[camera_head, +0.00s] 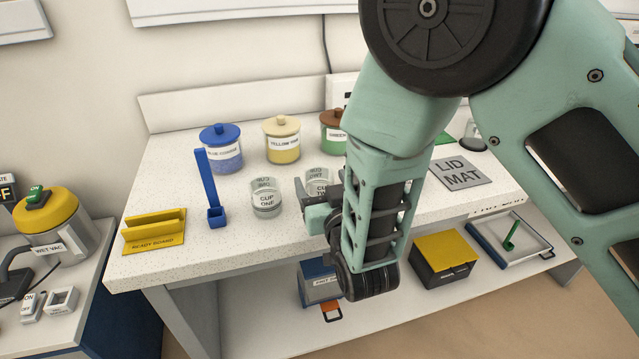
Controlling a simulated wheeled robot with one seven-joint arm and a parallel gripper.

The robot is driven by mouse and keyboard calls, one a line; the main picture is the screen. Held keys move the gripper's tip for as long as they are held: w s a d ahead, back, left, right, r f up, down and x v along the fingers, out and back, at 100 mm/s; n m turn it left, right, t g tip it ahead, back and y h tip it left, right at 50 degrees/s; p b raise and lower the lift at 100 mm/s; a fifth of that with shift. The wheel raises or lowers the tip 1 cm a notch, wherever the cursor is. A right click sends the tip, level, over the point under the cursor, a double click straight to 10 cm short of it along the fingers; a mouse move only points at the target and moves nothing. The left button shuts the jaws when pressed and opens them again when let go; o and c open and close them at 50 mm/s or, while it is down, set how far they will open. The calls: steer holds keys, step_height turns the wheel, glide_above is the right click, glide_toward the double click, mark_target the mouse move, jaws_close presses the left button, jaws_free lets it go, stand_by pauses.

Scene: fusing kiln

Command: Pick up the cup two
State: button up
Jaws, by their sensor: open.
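Cup two (320,177) is a clear cup with a "CUP TWO" label, standing on the white speckled worktop (232,250) near the middle. My gripper (305,197) is in front of it, its jaws open, and partly covers the cup's lower right side. I cannot tell whether a finger touches the cup. Cup one (266,198), a similar clear cup with its own label, stands just to the left of my gripper.
A blue scoop (207,188) and a yellow ready board (154,232) are at left. Behind the cups stand a blue-lidded jar (222,149), a yellow jar (282,140) and a brown-lidded jar (333,130). A grey lid mat (462,172) lies at right, beyond my arm.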

steer(key=shift+w+a, duration=0.1)
steer(key=shift+w, duration=0.45)
steer(key=c, duration=1.1)
